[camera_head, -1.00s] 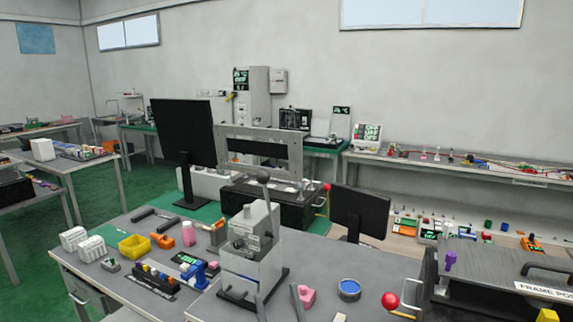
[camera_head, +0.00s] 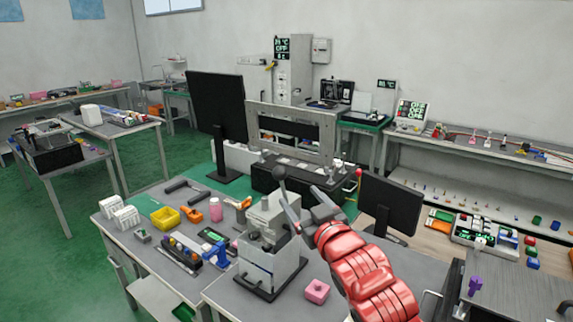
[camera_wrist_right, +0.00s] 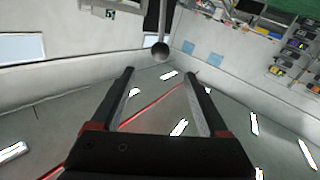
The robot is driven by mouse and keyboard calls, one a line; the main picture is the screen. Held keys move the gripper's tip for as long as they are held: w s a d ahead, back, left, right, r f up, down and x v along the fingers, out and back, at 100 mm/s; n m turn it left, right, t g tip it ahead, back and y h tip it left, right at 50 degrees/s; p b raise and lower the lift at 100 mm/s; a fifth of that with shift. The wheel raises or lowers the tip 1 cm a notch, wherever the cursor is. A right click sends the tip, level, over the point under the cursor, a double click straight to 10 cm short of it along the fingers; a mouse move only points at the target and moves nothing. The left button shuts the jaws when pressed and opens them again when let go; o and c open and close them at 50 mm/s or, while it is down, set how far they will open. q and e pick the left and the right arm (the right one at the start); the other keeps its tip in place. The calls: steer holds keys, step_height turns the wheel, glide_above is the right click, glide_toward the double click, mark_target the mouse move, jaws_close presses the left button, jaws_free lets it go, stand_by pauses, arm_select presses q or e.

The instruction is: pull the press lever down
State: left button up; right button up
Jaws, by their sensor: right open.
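The press (camera_head: 270,245) is a grey machine on the bench in the head view. Its lever points up and ends in a dark round knob (camera_head: 279,173). My right gripper (camera_head: 299,192) comes in from the right on a red arm, close to the right of the knob in the picture. In the right wrist view the right gripper (camera_wrist_right: 157,72) is open and empty. The knob (camera_wrist_right: 160,51) shows just past the fingertips, lined up with the gap between them, with its rod running up the picture. Contact is not visible. My left gripper is not in view.
A pink block (camera_head: 317,291) lies right of the press. Left of it are a yellow bin (camera_head: 165,217), a blue tool (camera_head: 217,254) and a pink bottle (camera_head: 215,208). A black monitor (camera_head: 391,204) stands behind my right arm, and a grey frame (camera_head: 292,130) stands behind the press.

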mark_target(276, 168)
steer(key=p+x, duration=0.5)
steer(key=x, duration=1)
steer(key=shift+w+a+r+p, duration=0.1)
steer(key=shift+w+a+p, duration=0.1)
steer(key=shift+p, duration=0.1)
steer(key=shift+w+a, duration=0.2)
steer(key=shift+w, duration=0.45)
jaws_close()
stand_by(0.3)
